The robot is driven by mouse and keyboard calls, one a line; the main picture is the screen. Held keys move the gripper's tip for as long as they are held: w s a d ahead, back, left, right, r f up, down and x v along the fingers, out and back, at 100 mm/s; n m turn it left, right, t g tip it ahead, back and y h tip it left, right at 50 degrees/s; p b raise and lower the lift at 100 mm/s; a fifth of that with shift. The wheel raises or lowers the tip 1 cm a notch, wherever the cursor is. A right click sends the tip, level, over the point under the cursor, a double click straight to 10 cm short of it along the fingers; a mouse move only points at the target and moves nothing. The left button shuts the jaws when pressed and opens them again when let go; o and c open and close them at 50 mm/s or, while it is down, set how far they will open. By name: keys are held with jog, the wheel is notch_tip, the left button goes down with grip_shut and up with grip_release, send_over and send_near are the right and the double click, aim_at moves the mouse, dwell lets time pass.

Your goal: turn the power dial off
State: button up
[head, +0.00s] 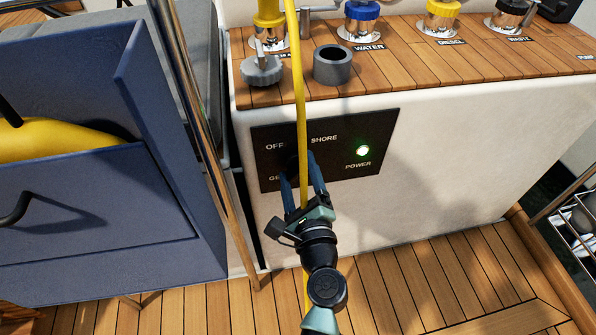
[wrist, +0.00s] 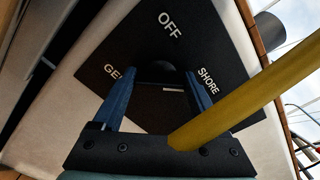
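A black power panel (head: 382,130) is set in the white cockpit side, with the labels OFF, SHORE, POWER and a partly covered GEN. A green lamp (head: 362,151) above POWER is lit. The dark dial (wrist: 162,74) shows in the wrist view between the labels, with a white mark near it; in the head view my gripper and a cable hide most of it. My gripper (wrist: 161,80) faces the panel with its two blue fingers apart, one on either side of the dial. Whether they touch the dial is unclear. It also shows in the head view (head: 299,170).
A yellow cable (head: 299,90) hangs in front of the panel and crosses close by my gripper. A steel post (head: 205,140) and a blue locker (head: 90,215) stand to the left. Deck fillers and an open grey ring (head: 332,66) are above.

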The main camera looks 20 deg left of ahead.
jog(key=c, duration=0.4)
jog(key=shift+c, duration=0.2)
jog(key=shift+f+n, duration=0.1)
jog(key=shift+n, duration=0.2)
jog(key=n+b, duration=0.2)
jog(key=shift+f+n, duration=0.15)
jog(key=shift+n, duration=0.25)
jog(key=n+b, duration=0.2)
jog(key=n, duration=0.1)
jog(key=shift+f+n+b, duration=0.1)
jog(key=shift+n+b, duration=0.2)
jog(key=n+b, duration=0.4)
jog(key=n, duration=0.2)
jog(key=shift+f, duration=0.15)
jog(key=shift+n+b, duration=1.45)
jog(key=shift+n, duration=0.95)
